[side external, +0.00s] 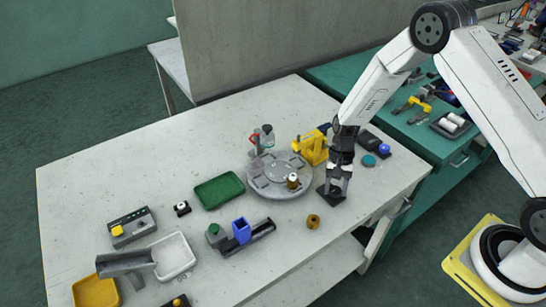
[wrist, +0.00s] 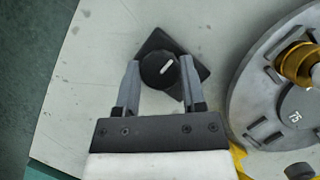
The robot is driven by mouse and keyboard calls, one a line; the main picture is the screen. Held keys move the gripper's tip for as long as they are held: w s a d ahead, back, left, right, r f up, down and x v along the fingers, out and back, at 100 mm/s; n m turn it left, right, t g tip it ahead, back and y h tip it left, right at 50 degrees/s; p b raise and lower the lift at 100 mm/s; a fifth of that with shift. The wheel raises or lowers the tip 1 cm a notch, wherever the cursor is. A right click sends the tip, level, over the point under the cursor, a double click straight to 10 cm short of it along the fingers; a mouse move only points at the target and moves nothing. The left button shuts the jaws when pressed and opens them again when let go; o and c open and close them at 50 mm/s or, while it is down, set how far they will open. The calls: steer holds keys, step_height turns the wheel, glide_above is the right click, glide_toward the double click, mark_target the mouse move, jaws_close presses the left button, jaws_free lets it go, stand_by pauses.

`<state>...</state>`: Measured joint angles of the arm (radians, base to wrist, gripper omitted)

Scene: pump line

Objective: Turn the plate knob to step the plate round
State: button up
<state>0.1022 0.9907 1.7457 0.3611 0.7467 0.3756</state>
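The plate knob (wrist: 151,74) is round and black with a white pointer mark slanting up to the right. It sits on a square black base (wrist: 194,64), which also shows in the side view (side external: 328,196). My gripper (wrist: 160,68) is open, one finger on each side of the knob, with small gaps seen from above. In the side view my gripper (side external: 337,182) points down over the base, and its fingers largely hide the knob.
A yellow device (side external: 311,148) stands behind the plate, close to my arm. A red-and-clear bottle group (side external: 262,137) is at the plate's far edge. A loose brass ring (side external: 313,221) lies in front. A green tray (side external: 219,190) is left. The table edge is near the base.

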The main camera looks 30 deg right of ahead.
jaws_close()
steer(key=shift+n, duration=0.4)
steer(key=n+g+h, duration=0.1)
steer(key=n, duration=0.2)
steer(key=shift+w+a, duration=0.1)
steer(key=n+h, duration=0.2)
steer(key=n, duration=0.2)
steer(key=shift+n, duration=0.4)
steer(key=n+h, duration=0.1)
steer(key=n, duration=0.3)
steer(key=shift+a+n+h, duration=0.15)
steer(key=shift+n+h, duration=0.15)
steer(key=shift+h, duration=0.1)
steer(key=n+t+h, duration=0.1)
steer(key=n, duration=0.3)
steer(key=shift+n, duration=0.3)
steer(key=shift+h, duration=0.3)
